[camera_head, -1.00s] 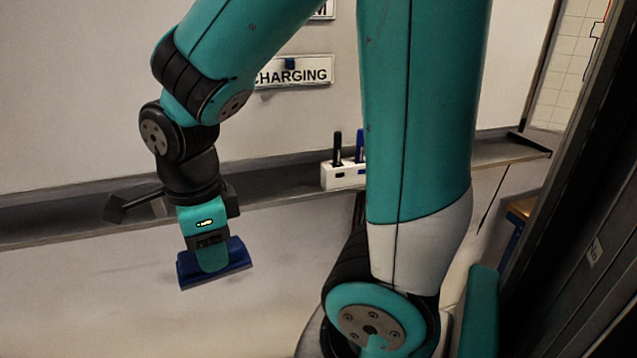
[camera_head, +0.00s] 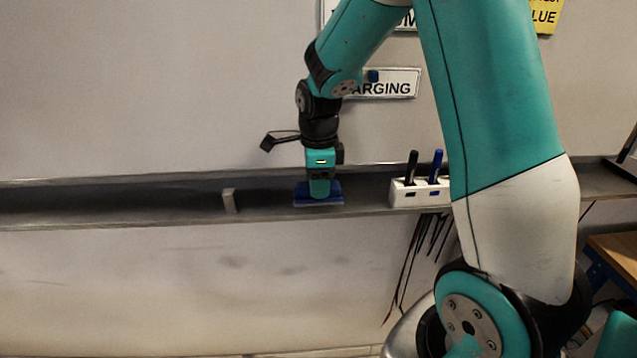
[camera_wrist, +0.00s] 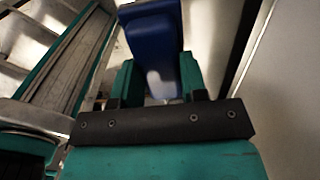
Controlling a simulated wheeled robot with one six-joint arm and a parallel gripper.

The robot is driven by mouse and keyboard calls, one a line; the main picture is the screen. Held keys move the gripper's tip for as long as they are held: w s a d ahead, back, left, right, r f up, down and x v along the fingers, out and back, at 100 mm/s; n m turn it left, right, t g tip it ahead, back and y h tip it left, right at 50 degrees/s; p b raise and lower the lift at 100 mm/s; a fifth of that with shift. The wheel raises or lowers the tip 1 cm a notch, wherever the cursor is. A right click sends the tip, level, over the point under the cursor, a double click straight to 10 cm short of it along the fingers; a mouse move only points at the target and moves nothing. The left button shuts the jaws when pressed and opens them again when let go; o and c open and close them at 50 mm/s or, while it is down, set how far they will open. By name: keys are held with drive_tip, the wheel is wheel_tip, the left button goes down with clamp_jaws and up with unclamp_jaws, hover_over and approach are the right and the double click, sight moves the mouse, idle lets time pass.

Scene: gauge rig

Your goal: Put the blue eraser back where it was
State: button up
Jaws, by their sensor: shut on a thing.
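The blue eraser (camera_head: 332,199) is held in my gripper (camera_head: 319,190), which points down over the grey tray ledge (camera_head: 150,205) along the wall. In the head view the eraser lies level at the ledge, left of the white marker holder (camera_head: 404,196). I cannot tell whether it touches the ledge. In the wrist view the eraser (camera_wrist: 153,40) sits between the two teal fingers of my gripper (camera_wrist: 160,82). My fingers hide part of the eraser.
The marker holder carries a black marker (camera_head: 411,168) and a blue marker (camera_head: 436,166). A small light upright piece (camera_head: 229,200) stands on the ledge to the left. The ledge between that piece and the eraser is clear. A charging sign (camera_head: 395,83) hangs above.

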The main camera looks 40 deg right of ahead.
drive_tip(key=shift+w+d, duration=0.2)
drive_tip(key=shift+w, duration=0.1)
drive_tip(key=shift+w+d+f+p, duration=0.1)
drive_tip(key=shift+w+f+p, duration=0.05)
drive_tip(key=shift+f+p, duration=0.45)
drive_tip(key=shift+w+d+f+p, duration=0.15)
drive_tip(key=shift+f+p, duration=0.2)
drive_tip(key=shift+f, duration=0.85)
drive_tip(key=shift+f, duration=0.1)
drive_tip(key=o, duration=0.8)
